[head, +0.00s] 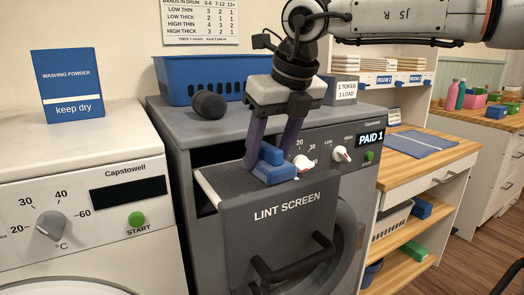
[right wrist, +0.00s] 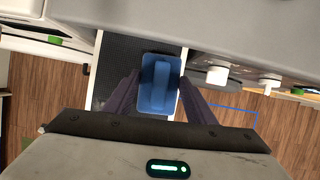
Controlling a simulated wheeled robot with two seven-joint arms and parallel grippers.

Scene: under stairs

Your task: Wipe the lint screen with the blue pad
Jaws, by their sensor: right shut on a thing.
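The lint screen (head: 232,185) is a dark mesh in a pale frame, on a grey drawer pulled out of the grey dryer; the drawer front reads "LINT SCREEN". My right gripper (head: 270,152) points down over it, shut on the blue pad (head: 273,168) by its raised grip. The pad is at the right part of the screen, low over or on the mesh; contact is not clear. In the right wrist view the pad (right wrist: 158,84) sits between the fingers, with bare mesh (right wrist: 117,58) to its left. My left gripper is not in view.
The drawer's black handle (head: 290,262) sticks out in front. On the dryer stand a blue basket (head: 215,78) and a dark rounded object (head: 209,104). A white washer (head: 80,190) is at left, and a wooden counter (head: 430,155) with a blue mat at right.

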